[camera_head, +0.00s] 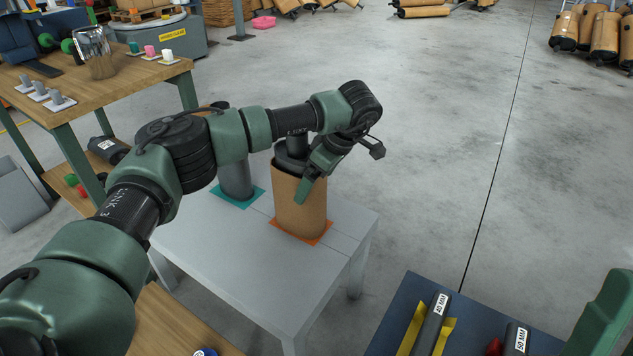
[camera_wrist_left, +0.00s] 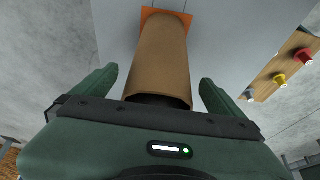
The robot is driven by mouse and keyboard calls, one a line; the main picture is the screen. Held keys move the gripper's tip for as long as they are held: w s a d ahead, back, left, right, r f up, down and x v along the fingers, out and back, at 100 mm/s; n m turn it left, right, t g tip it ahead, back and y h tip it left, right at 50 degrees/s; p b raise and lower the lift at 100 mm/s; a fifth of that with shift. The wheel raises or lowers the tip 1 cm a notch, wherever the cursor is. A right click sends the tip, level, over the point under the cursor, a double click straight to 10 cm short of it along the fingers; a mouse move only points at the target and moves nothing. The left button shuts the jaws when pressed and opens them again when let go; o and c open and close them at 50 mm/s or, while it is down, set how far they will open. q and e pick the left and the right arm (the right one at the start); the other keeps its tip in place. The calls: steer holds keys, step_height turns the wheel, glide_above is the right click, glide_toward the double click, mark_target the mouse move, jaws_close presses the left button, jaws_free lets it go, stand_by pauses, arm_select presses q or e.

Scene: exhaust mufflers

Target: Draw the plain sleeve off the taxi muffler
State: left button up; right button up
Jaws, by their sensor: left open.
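A plain brown sleeve (camera_head: 300,207) stands upright on an orange mat (camera_head: 318,239) on a pale grey table. The dark top of a muffler (camera_head: 291,160) shows above its upper rim; the rest is hidden inside. My left gripper (camera_head: 312,172) is at the sleeve's upper end, one finger in front of it. The left wrist view shows the sleeve (camera_wrist_left: 160,55) between the two spread fingers of the open gripper (camera_wrist_left: 155,88), with a visible gap on each side. My right gripper is not seen.
A grey cylinder (camera_head: 236,178) stands on a teal mat (camera_head: 251,199) close behind the sleeve, beside my left arm. A wooden bench (camera_head: 120,85) is at left. A dark blue surface (camera_head: 393,318) with labelled black parts is at lower right. Open floor lies to the right.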

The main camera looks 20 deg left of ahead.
arm_select(q)
steer(key=c, duration=1.3)
